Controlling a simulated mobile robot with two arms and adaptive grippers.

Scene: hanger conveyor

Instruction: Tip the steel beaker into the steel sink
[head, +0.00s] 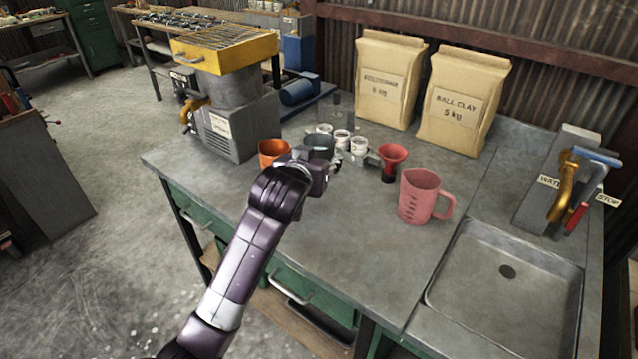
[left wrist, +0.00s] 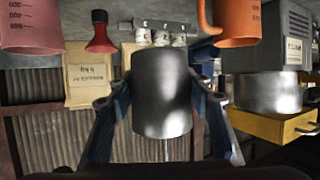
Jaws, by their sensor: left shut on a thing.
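The steel beaker (head: 320,141) is a grey metal cup near the middle of the bench, mostly behind my left gripper (head: 322,160) in the head view. In the left wrist view, which is upside down, the steel beaker (left wrist: 162,95) fills the centre between the two blue fingers of my left gripper (left wrist: 162,105). The gripper is shut on its sides. I cannot tell whether its base touches the bench. The steel sink (head: 500,305) is set into the bench at the lower right, empty, with a dark drain. My right gripper is not in view.
An orange cup (head: 272,150) stands just left of the beaker. A tap (head: 565,187) stands behind the sink. The bench front is clear.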

